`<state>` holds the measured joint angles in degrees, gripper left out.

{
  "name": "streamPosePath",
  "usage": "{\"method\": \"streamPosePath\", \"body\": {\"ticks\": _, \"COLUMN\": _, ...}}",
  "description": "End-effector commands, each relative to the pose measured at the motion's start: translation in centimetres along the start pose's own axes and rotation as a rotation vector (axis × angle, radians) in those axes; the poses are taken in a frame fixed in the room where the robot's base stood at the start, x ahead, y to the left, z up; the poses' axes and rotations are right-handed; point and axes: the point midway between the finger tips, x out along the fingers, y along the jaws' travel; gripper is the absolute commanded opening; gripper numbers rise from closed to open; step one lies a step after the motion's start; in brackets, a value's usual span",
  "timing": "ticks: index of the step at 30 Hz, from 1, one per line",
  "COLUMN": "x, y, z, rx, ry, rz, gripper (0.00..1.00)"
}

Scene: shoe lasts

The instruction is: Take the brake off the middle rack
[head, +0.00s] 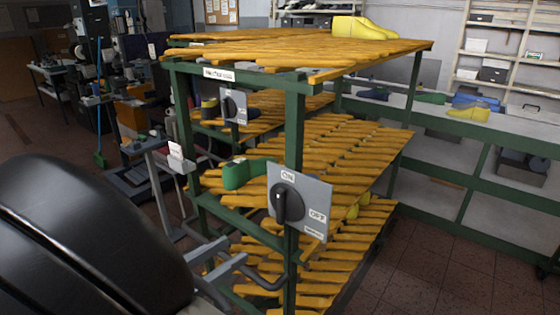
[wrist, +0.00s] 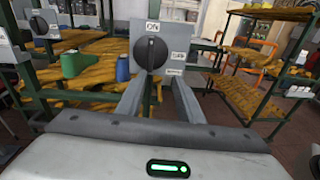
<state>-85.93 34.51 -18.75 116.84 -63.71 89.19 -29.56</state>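A grey brake panel (head: 316,205) is fixed to the near green post of the slatted rack (head: 294,130). Its black rotary knob (head: 287,204) stands upright, toward the ON label above it; an OFF label sits to the right. In the wrist view the same knob (wrist: 151,52) is straight ahead, pointing up at ON. My gripper (wrist: 158,88) is open and empty, its two grey fingers apart, below and short of the knob. In the head view the fingers (head: 222,260) show left of the panel and lower. Any touch is not visible.
A second grey panel with a black knob (head: 231,107) is on a post farther back; the small lettering is unreadable. Yellow shoe lasts (head: 362,28) lie on the top shelf and a green last (head: 247,173) lower down. A grey bench (head: 430,117) stands behind.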

Motion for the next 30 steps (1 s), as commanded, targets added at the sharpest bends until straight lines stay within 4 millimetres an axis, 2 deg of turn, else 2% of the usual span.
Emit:
{"method": "streamPosePath", "body": {"ticks": 1, "x": -1.1, "y": 0.7, "z": -0.4, "rx": -0.02, "ry": -0.034, "rz": 0.037, "gripper": 0.34}}
{"method": "streamPosePath", "body": {"ticks": 3, "x": -1.7, "y": 1.2, "z": -0.3, "rx": -0.035, "ry": -0.062, "rz": 0.063, "gripper": 0.34}}
{"method": "streamPosePath", "body": {"ticks": 5, "x": -1.6, "y": 1.4, "z": -0.3, "rx": -0.039, "ry": -0.071, "rz": 0.072, "gripper": 0.34}}
{"method": "streamPosePath", "body": {"ticks": 8, "x": -0.5, "y": 1.4, "z": -0.2, "rx": -0.039, "ry": -0.071, "rz": 0.07, "gripper": 0.34}}
{"method": "streamPosePath", "body": {"ticks": 24, "x": 10.8, "y": 2.1, "z": 0.5, "rx": -0.039, "ry": -0.068, "rz": 0.065, "gripper": 0.34}}
{"method": "streamPosePath", "body": {"ticks": 30, "x": 14.0, "y": 2.4, "z": 0.7, "rx": -0.039, "ry": -0.068, "rz": 0.067, "gripper": 0.34}}
